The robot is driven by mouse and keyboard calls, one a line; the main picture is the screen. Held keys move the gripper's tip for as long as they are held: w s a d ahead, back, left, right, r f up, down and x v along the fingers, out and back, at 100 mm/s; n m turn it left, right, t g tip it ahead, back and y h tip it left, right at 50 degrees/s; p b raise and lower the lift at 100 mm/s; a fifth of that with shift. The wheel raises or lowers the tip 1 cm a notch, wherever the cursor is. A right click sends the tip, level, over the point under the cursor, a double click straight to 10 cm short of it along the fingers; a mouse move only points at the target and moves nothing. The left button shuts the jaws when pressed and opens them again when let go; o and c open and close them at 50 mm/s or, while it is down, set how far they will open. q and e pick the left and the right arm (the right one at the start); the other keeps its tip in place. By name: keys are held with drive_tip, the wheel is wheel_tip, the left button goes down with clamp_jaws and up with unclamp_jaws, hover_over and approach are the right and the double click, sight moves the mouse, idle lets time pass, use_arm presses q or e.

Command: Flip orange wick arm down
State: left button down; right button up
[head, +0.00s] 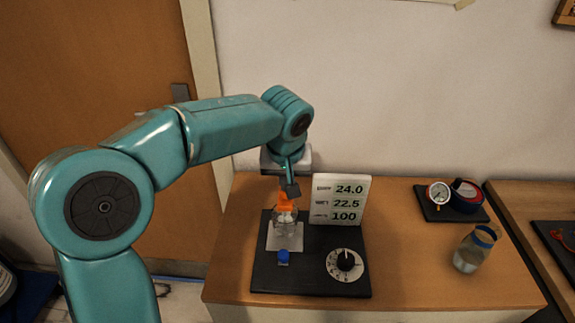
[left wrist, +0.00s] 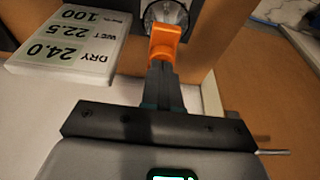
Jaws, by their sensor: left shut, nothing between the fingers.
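The orange wick arm (head: 285,203) stands above a small clear glass jar (head: 286,222) on the black rig base (head: 310,275). In the left wrist view the orange wick arm (left wrist: 166,40) shows as a blocky orange piece, with the round glass jar (left wrist: 165,13) behind it. My left gripper (head: 292,190) points down right at the top of the wick arm. Its fingers (left wrist: 161,72) are shut and empty, with their tips at the orange piece's near end; whether they touch it I cannot tell. My right gripper is in neither view.
A white display panel (head: 340,199) reading 24.0, 22.5 and 100 stands close right of the wick arm. A dial (head: 345,264) and a blue knob (head: 283,256) sit in front. A gauge (head: 438,193) and a jar (head: 473,250) stand further right. The table's middle is clear.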

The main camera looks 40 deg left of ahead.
use_arm(q)
wheel_tip(320, 180, up, 3)
drive_tip(key=shift+a+p, duration=0.1)
drive_tip(key=shift+p, duration=0.6)
drive_tip(key=v, duration=1)
drive_tip(key=shift+s+d, duration=0.25)
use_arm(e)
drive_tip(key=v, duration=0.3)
use_arm(q)
drive_tip(key=shift+w+a, duration=0.1)
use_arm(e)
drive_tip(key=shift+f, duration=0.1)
